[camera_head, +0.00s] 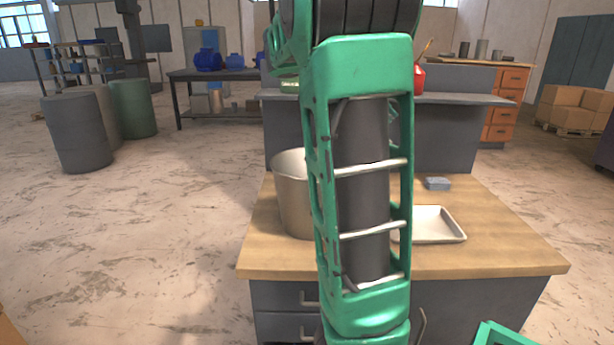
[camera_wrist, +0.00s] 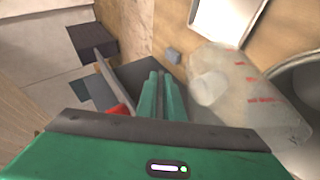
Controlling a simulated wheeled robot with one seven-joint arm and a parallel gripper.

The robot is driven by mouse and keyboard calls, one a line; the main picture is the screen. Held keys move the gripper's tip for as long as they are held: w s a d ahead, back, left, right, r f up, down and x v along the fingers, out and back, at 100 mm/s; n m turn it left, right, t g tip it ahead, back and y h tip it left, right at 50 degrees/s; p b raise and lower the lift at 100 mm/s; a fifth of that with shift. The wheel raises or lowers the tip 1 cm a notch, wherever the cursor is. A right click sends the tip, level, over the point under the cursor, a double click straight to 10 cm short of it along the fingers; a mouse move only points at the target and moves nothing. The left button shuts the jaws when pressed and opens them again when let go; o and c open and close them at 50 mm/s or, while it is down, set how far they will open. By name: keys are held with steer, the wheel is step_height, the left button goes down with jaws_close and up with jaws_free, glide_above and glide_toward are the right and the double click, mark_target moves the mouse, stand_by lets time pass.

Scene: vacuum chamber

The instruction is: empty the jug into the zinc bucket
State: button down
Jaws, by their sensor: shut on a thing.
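The jug (camera_wrist: 255,98) is translucent with red marks. In the wrist view it lies slanted across the picture, right of my gripper's fingers (camera_wrist: 161,97). The two green fingers are close together, shut on the jug; the exact grip is hard to make out. The zinc bucket (camera_head: 289,200) stands on the wooden worktop, left of my arm, which hides its right side. Its rim (camera_wrist: 288,66) shows at the right edge of the wrist view, beside and partly behind the jug. The head view shows neither the jug nor my fingers; my arm blocks the middle.
A pale shallow tray (camera_head: 452,238) lies on the worktop (camera_head: 500,257) right of my arm. A small grey-blue block (camera_head: 437,183) lies behind it. A raised grey shelf (camera_head: 465,99) runs along the back, with a red object (camera_head: 419,77) on it. The worktop's front right is clear.

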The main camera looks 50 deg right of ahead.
steer(key=s+d+f+m+t+y+b, duration=0.1)
steer(key=s+d+f+t+y+b, duration=0.2)
steer(key=f+t+y, duration=0.4)
steer(key=shift+s+d+f+m, duration=0.3)
steer(key=shift+s+d+f, duration=0.45)
steer(key=shift+s, duration=0.25)
steer(key=shift+f+t, duration=0.15)
steer(key=shift+t, duration=0.15)
stand_by(0.5)
steer(key=shift+s, duration=0.1)
